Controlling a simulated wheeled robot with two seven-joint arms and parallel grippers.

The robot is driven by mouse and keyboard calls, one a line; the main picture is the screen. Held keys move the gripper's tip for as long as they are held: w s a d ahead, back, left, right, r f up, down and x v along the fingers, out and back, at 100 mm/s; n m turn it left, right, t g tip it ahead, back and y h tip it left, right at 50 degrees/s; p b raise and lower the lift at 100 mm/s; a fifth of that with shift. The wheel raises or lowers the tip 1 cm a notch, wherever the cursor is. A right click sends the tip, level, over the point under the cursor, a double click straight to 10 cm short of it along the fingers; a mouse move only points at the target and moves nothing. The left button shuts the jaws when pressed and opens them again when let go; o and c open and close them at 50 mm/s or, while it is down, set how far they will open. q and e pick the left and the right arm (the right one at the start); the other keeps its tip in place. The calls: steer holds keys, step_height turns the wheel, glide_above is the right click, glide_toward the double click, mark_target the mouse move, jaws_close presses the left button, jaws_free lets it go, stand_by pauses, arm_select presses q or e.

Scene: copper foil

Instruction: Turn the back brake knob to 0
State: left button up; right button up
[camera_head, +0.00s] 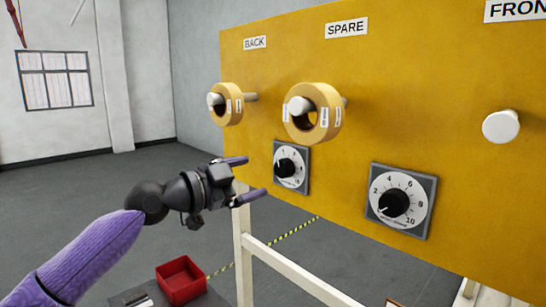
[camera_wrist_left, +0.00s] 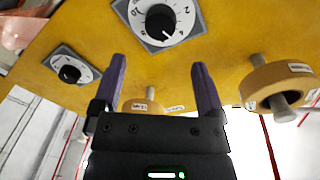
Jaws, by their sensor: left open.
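The back brake knob (camera_head: 286,166) is a black knob on a white numbered dial, mounted below the roll under the BACK label and left of a second dial. It also shows near the top of the left wrist view (camera_wrist_left: 160,22), upside down; its white mark points down and slightly right there, near the middle numbers, though the exact reading is unclear. My left gripper (camera_head: 254,177) is open and empty, its purple fingers pointing at the panel just left of this dial. In the wrist view a gap separates the fingertips from the knob. My right gripper is out of view.
The second dial (camera_head: 407,195) sits to the right on the yellow panel (camera_head: 460,150). Two tape rolls, the back roll (camera_head: 228,104) and the spare roll (camera_head: 318,113), stick out above the dials on spindles. A red bin (camera_head: 181,281) stands low in front of the panel.

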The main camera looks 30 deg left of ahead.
mark_target(280, 169)
arm_select(q)
steer(key=p+x, duration=0.2)
steer(key=x, duration=0.4)
steer(key=shift+w+r+p, duration=0.1)
steer(key=shift+w+p, duration=0.15)
steer(key=shift+p, duration=0.15)
steer(key=shift+w+d, duration=0.15)
steer(key=shift+w, duration=0.2)
steer(key=shift+c, duration=0.8)
jaws_close()
